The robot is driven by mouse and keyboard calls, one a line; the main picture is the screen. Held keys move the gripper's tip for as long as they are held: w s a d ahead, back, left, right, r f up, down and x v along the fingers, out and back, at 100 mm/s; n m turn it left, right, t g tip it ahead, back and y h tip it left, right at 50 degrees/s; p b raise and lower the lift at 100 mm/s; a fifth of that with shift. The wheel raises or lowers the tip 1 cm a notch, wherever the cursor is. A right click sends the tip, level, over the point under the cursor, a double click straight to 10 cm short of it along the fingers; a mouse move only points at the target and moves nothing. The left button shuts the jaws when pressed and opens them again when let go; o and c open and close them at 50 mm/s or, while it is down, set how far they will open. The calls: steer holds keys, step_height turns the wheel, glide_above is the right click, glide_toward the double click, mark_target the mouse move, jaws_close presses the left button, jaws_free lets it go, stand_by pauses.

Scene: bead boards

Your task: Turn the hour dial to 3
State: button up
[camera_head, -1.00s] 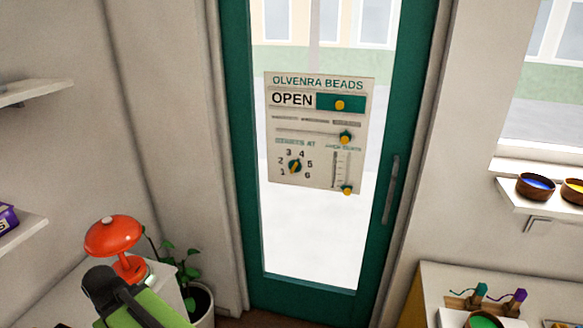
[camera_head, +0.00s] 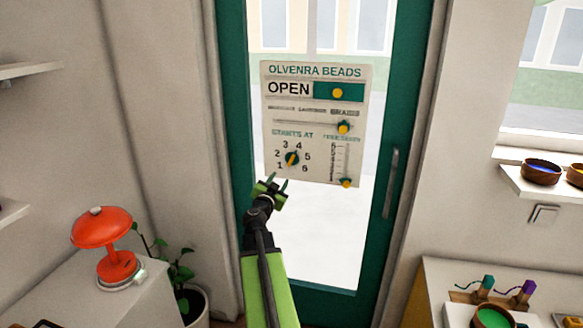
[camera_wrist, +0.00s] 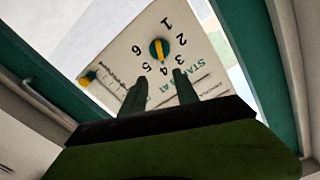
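The hour dial (camera_head: 292,158) is a round teal knob with a yellow bar, in a ring of numbers 1 to 6 on the white Olvenra Beads sign (camera_head: 276,177). The bar slants between the 1 side at lower left and the 4 side at upper right; I cannot tell which end is the pointer. My gripper (camera_head: 271,183) is open and empty, below and a little left of the dial. In the wrist view the dial (camera_wrist: 159,48) lies beyond the two spread fingertips (camera_wrist: 160,85), apart from them, with the numbers appearing upside down.
The sign hangs on a glass door with a teal frame (camera_head: 231,120) and handle (camera_head: 391,182). Sliders (camera_head: 343,127) (camera_head: 346,183) sit right of the dial. A red lamp (camera_head: 102,228) and plant stand left; a bead counter (camera_head: 435,275) is at right.

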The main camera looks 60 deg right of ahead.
mark_target(292, 159)
steer(key=x, duration=1.7)
steer(key=shift+d, duration=0.25)
jaws_close()
steer(key=shift+a, duration=0.35)
steer(key=shift+d, duration=0.25)
